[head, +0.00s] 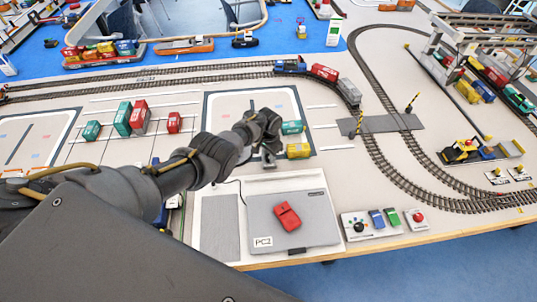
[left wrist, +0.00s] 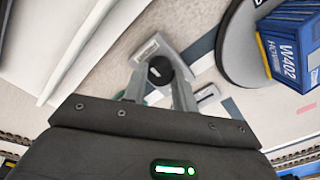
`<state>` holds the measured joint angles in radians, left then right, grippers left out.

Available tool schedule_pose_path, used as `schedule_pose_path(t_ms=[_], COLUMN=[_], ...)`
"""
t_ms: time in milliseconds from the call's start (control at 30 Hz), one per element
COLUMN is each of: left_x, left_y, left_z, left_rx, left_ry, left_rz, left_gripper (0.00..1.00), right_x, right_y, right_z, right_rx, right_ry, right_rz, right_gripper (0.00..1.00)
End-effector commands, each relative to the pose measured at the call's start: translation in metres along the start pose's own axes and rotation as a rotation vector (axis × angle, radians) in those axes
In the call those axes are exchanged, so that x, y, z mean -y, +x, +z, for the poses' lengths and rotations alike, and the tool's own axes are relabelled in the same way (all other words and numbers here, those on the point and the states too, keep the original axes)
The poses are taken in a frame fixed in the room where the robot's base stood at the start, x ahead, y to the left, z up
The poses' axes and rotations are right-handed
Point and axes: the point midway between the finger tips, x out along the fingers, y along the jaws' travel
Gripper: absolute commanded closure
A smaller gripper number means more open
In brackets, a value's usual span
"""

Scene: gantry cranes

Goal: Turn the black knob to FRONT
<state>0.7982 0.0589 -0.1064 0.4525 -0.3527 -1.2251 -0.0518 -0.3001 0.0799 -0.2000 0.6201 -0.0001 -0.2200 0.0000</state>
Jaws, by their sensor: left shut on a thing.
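A round black knob (left wrist: 160,70) sits between the two fingers of my left gripper (left wrist: 161,88) in the left wrist view. The fingers are shut on it. Beneath it is a pale grey plate (left wrist: 151,47) with a small label, too small to read. In the head view my left gripper (head: 268,158) reaches down behind the grey PC2 panel, and its own wrist hides most of the held knob. Another black knob (head: 359,227) is on the white control box (head: 347,218) at the front. My right gripper is not in view.
A green container (head: 292,127) and a yellow container (head: 298,150) stand close right of the left gripper. A red object (head: 287,216) lies on the PC2 panel (head: 318,207). Rails (head: 385,165) curve on the right. A blue W402 container (left wrist: 292,45) is near the gripper.

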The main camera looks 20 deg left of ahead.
Motion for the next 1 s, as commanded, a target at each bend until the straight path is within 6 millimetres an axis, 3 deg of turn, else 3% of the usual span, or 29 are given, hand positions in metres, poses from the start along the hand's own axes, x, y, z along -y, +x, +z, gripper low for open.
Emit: schedule_pose_path(t_ms=[433,467,600,867,1000], left_x=[-0.001,-0.001,-0.001,0.000,0.000], left_y=[0.002,0.002,0.001,0.000,-0.012], left_z=[0.002,0.002,0.001,0.001,0.000], left_rx=[0.005,0.005,0.004,0.002,-0.001], left_ry=[0.012,0.012,0.011,0.010,0.010], left_rz=[0.001,0.001,0.001,0.000,0.001], left_gripper=[0.95,0.68,0.51,0.51,0.51], right_x=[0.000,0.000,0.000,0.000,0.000], right_y=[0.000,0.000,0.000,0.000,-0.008], right_z=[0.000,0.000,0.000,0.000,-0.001], right_rx=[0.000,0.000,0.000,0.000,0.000], right_ry=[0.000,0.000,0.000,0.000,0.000], right_rz=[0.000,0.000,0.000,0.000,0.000], right_gripper=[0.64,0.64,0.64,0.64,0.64])
